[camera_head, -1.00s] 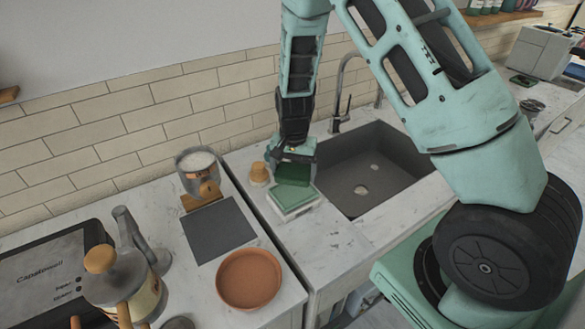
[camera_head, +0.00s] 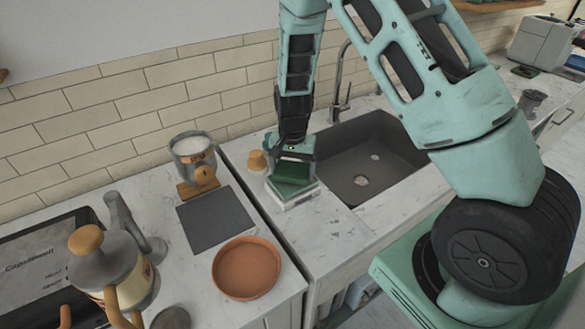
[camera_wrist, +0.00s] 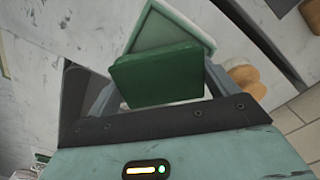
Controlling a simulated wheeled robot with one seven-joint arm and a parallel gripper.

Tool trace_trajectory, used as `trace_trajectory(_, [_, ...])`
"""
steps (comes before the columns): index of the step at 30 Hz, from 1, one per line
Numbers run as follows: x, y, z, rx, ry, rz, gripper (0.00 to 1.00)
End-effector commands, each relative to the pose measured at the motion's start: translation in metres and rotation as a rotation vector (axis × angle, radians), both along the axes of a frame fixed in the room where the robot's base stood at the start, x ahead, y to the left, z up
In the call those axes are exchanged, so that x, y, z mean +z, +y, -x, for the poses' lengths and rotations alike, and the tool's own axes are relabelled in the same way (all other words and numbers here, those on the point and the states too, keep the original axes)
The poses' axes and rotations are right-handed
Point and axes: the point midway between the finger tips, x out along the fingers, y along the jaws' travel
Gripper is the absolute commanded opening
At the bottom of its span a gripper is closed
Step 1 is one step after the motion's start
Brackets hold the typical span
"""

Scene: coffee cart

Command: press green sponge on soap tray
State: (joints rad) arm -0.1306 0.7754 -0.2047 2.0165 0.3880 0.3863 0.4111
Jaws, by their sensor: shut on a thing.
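The green sponge (camera_head: 293,171) is held in my gripper (camera_head: 292,165), directly above the soap tray (camera_head: 300,203). In the wrist view the sponge (camera_wrist: 157,76) is a dark green block between the two fingers, and my gripper (camera_wrist: 160,92) is shut on it. The soap tray (camera_wrist: 186,22) is white-edged with a lighter green inner surface. It shows beyond the sponge, partly covered by it. In the head view the sponge is very low over the tray; I cannot tell whether they touch.
A dark sink (camera_head: 365,165) with a faucet (camera_head: 340,100) lies right of the tray. A small wooden-topped item (camera_head: 257,160) stands close on the tray's left. On the left counter are a metal pitcher (camera_head: 190,152), a dark mat (camera_head: 215,220) and a terracotta dish (camera_head: 246,268).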

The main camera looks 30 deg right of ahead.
Motion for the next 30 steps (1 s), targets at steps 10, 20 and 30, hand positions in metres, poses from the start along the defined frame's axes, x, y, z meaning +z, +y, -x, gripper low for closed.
trace_trajectory(10, [-0.002,0.0,0.0,0.0,0.0,0.0,0.68])
trace_trajectory(20, [-0.0059,0.0,0.0,0.0,0.0,0.0,0.68])
trace_trajectory(30, [-0.0098,-0.0001,-0.0001,0.0,0.0,0.0,0.68])
